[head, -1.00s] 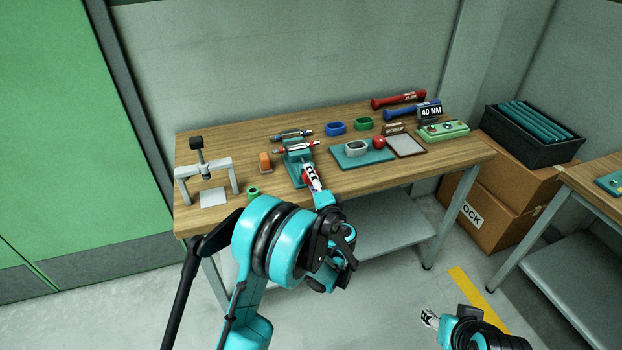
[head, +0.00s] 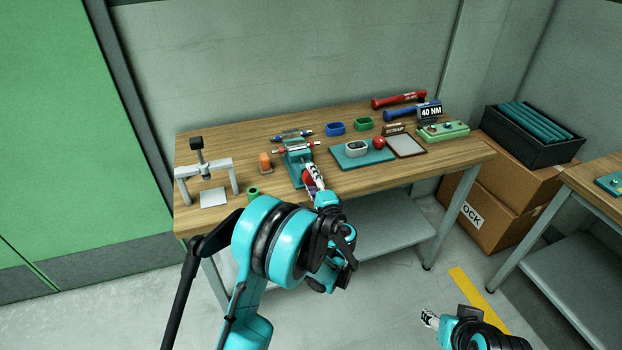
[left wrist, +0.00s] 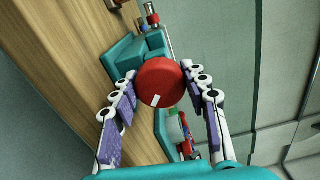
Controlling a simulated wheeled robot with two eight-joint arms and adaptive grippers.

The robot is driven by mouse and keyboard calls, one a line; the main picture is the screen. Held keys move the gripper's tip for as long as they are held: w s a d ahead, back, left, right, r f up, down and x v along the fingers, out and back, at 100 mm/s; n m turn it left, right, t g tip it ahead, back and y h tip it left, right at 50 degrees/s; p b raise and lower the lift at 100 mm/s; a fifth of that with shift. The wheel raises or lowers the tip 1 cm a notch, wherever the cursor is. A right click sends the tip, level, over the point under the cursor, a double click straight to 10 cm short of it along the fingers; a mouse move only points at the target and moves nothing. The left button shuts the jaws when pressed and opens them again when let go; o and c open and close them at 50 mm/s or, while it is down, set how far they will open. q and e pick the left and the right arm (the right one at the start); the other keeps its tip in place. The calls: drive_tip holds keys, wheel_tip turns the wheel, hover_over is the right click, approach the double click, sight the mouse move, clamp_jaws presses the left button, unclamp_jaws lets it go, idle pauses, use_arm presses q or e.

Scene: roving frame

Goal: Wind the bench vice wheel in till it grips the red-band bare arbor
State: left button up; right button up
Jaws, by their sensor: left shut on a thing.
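The teal bench vice (head: 297,162) stands at the bench's front edge. The red-band bare arbor (head: 296,149) lies across its top; I cannot tell whether the jaws touch it. The vice's round red wheel (left wrist: 160,83), with a white mark on its face, faces the left wrist camera. My left gripper (left wrist: 161,92) has its fingers on both sides of the wheel, shut on it. In the head view the left gripper (head: 311,182) is at the vice's near end and hides most of the wheel. My right gripper (head: 430,319) is low, away from the bench; its opening is unclear.
A blue-ended arbor (head: 291,135) lies behind the vice. A teal mat (head: 345,163) with a grey ring and red ball lies right. Torque wrenches (head: 398,100) are at the back.

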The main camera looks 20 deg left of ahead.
use_arm(q)
drive_tip(key=o, duration=1.2)
drive_tip(key=shift+c, duration=0.2)
drive_tip(key=v, duration=1.2)
